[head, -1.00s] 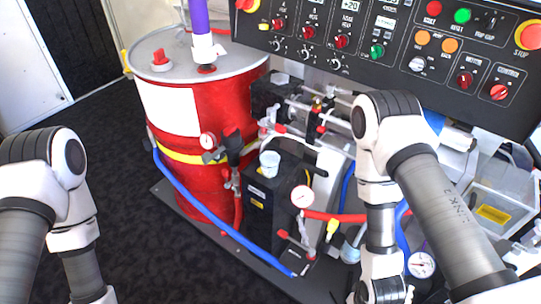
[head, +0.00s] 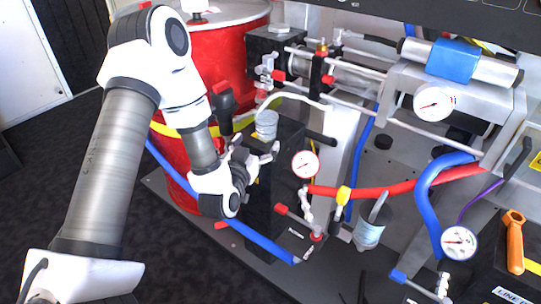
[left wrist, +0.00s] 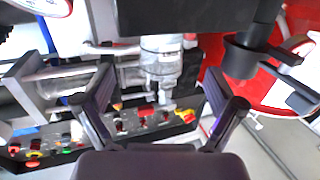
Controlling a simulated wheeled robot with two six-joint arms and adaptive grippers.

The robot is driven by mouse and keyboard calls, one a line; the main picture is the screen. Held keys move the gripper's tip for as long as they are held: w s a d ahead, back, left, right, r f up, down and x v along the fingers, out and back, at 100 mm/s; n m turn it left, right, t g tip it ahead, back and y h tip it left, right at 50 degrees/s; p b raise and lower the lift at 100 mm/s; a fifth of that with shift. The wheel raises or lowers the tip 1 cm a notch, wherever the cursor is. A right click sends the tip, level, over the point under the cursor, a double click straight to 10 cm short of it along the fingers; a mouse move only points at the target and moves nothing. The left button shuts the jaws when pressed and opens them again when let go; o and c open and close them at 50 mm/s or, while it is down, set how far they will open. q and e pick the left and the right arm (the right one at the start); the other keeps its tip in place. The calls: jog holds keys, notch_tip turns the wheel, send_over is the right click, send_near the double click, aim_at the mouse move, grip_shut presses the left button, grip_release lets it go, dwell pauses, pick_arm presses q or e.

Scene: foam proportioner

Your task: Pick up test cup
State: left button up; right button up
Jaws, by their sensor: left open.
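The test cup (head: 266,124), a small translucent cup, stands upright on a black box (head: 287,137) in the head view. My left gripper (head: 256,154) is open just in front of and below the cup in that view. In the left wrist view the cup (left wrist: 162,55) appears upside down, between the two spread fingers (left wrist: 160,82) and beyond their tips. No contact with the cup is visible. My right gripper does not show.
A red drum (head: 232,62) stands behind the gripper. Another cup-like container (head: 369,234) stands farther right, and a blue hose (head: 262,244) runs low in front.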

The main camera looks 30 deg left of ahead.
aim_at(263, 127)
pick_arm(q)
jog(key=shift+w+a+r+t+y, duration=0.2)
jog(key=shift+w+a+r, duration=0.1)
jog(key=shift+w, duration=0.2)
jog(key=shift+w+a+r+t+y, duration=0.1)
jog(key=shift+w+a+r+t, duration=0.15)
jog(key=shift+w, duration=0.25)
jog(key=x, duration=0.6)
jog(key=shift+d+r, duration=0.1)
jog(key=shift+d, duration=0.2)
jog(key=c, duration=1.1)
